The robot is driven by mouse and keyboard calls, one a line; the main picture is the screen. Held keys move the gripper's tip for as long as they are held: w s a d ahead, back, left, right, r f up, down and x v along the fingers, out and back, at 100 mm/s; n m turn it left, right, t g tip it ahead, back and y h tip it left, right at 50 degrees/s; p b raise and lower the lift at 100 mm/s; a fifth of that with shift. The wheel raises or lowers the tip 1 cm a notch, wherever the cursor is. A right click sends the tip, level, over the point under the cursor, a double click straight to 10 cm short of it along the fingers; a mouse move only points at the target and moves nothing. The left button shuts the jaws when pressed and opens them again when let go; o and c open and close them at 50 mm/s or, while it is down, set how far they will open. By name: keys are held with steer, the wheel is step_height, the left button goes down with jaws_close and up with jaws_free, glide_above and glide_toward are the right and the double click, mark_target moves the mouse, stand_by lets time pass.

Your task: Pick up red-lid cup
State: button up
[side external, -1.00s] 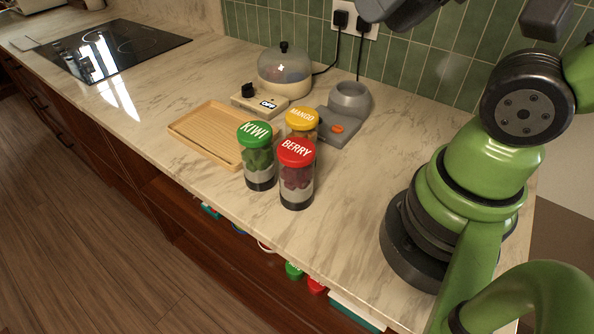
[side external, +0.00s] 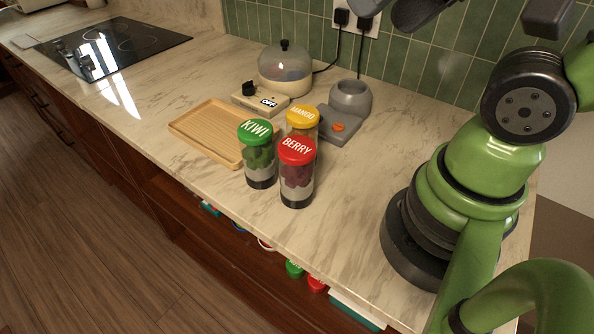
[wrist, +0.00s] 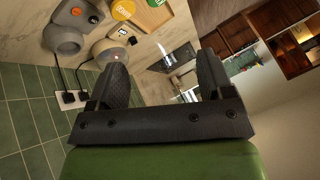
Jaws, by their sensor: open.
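The red-lid cup (side external: 297,180), marked BERRY, stands upright on the counter in the side view, with dark red pieces inside. The green-lid KIWI cup (side external: 259,165) stands close on its left, and the yellow-lid MANGO cup (side external: 302,119) stands just behind it. My gripper (wrist: 163,72) is open and empty in the wrist view. It is high above the counter, away from the cups. In the side view only a dark part of it shows at the top edge. The wrist view shows the yellow lid (wrist: 122,9) at its top edge; the red lid is not visible there.
A wooden tray (side external: 207,137) lies left of the cups. Behind are a domed cooker (side external: 285,70) with an OFF display and a grey blender base (side external: 350,98). Cords run to wall outlets (side external: 354,17). The counter's front edge is close to the red-lid cup.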

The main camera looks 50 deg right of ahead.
steer(key=w, duration=0.1)
steer(key=n+g+h, duration=0.2)
steer(key=n+g, duration=0.5)
steer(key=n, duration=0.5)
glide_above(297, 146)
step_height(297, 146, down, 13)
steer(key=shift+d+f, duration=0.1)
steer(key=shift+d, duration=0.05)
steer(key=shift+w+f+n, duration=0.1)
steer(key=shift+f+n, duration=0.25)
steer(key=shift+n, duration=0.05)
steer(key=f, duration=1)
steer(key=shift+a, duration=0.2)
steer(key=shift+c, duration=0.5)
steer(key=c, duration=0.8)
